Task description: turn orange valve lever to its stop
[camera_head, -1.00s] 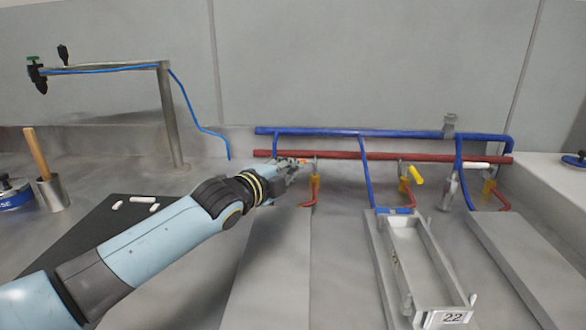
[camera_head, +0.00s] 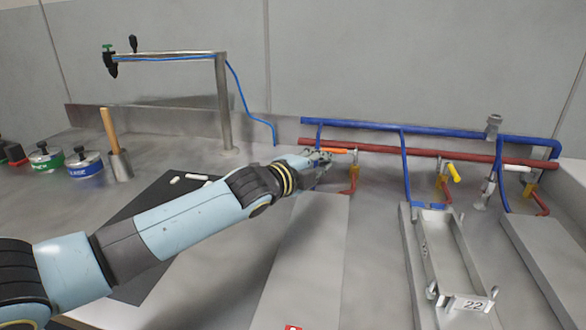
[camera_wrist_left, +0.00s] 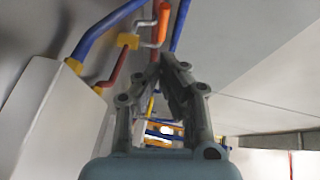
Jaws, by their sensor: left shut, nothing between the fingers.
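The orange valve lever (camera_head: 334,150) lies roughly horizontal along the red pipe, with its left part near or behind my fingers. In the left wrist view the orange lever (camera_wrist_left: 162,22) shows above the fingertips on a grey bracket, beside the yellow valve fitting (camera_wrist_left: 128,41). My left gripper (camera_head: 326,160) is shut and empty, just below and left of the lever. In the left wrist view its fingertips (camera_wrist_left: 163,60) come together below the lever with a small apparent gap. Whether they touch it I cannot tell. My right gripper is not in view.
Blue pipe (camera_head: 430,132) and red pipe (camera_head: 400,153) run along the back. A yellow lever (camera_head: 454,173) and a white lever (camera_head: 517,168) stand to the right. A grey tray marked 22 (camera_head: 432,262) is in front. A metal post (camera_head: 224,105) stands left.

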